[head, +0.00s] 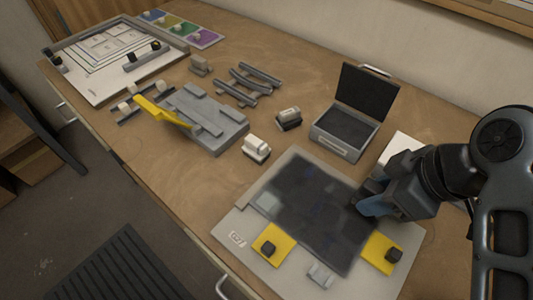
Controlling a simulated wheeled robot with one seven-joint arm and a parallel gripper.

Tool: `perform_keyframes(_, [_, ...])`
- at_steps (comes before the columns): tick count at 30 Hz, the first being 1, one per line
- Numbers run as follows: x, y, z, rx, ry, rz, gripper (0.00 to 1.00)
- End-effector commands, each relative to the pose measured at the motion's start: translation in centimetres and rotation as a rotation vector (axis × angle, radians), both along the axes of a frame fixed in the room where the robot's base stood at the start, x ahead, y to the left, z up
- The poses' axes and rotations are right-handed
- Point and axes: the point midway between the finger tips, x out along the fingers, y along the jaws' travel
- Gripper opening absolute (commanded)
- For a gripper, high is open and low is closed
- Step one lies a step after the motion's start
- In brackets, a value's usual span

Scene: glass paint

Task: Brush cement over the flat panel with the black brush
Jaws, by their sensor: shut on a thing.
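The flat panel (310,200) is a dark, smeary-looking sheet on a light grey board (232,222) at the lower right of the head view. Faint bluish and cloudy patches show on it; I cannot tell how much cement covers it. My gripper (362,201) comes in from the right, low over the panel's right edge. It is shut on a small dark thing, which looks like the black brush. The brush is mostly hidden by the gripper, and I cannot tell whether its bristles touch the panel.
Yellow pads with black knobs (271,246) (382,252) sit on the board's near side. An open grey case (340,143) stands behind the panel. A white block (256,149), a dark block (289,119) and a grey fixture with a yellow handle (205,118) are left of it.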

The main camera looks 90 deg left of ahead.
Motion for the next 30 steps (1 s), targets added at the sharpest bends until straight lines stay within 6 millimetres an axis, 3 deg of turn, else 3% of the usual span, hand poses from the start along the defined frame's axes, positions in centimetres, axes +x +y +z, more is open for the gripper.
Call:
perform_keyframes(9, [0.2,0.5,2.5,0.0,0.0,-0.007,0.15])
perform_keyframes(30, [0.3,0.5,2.6,0.0,0.0,-0.007,0.15])
